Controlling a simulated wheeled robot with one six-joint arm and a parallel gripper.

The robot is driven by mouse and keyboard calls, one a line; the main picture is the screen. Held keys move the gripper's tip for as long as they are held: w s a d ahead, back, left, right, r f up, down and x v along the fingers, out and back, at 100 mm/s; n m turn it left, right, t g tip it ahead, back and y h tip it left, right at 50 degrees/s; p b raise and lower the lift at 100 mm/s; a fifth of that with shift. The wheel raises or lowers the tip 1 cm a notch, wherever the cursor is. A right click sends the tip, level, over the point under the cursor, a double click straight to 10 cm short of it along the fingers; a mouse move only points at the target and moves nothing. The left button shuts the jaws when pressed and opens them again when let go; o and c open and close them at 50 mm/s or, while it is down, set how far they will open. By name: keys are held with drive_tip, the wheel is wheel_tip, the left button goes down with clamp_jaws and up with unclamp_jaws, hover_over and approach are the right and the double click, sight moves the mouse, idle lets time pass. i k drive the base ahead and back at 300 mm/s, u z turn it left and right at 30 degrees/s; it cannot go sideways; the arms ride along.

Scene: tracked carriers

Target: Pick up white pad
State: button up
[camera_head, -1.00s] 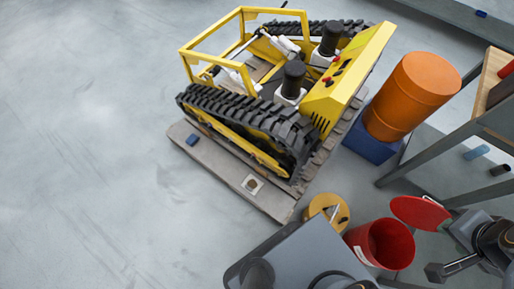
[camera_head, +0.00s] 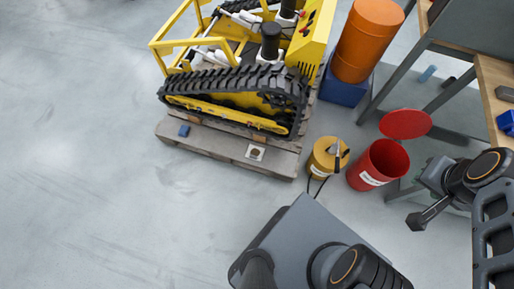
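A small white pad (camera_head: 248,152) lies on the near edge of the wooden pallet (camera_head: 212,146), beside the yellow tracked carrier (camera_head: 225,103). A small brown thing or mark covers its middle.
A yellow tin (camera_head: 319,165) with a tool on it and an open red bin (camera_head: 378,165) stand right of the pallet. A small blue block (camera_head: 184,131) lies on the pallet. An orange drum (camera_head: 368,40) and a workbench (camera_head: 495,80) stand at right. The left floor is clear.

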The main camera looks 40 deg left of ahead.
sight(254, 152)
drive_tip(key=i, duration=0.5)
drive_tip(key=u, duration=3.85)
drive_tip(key=i, duration=2.5)
drive_tip(key=z, duration=3.85)
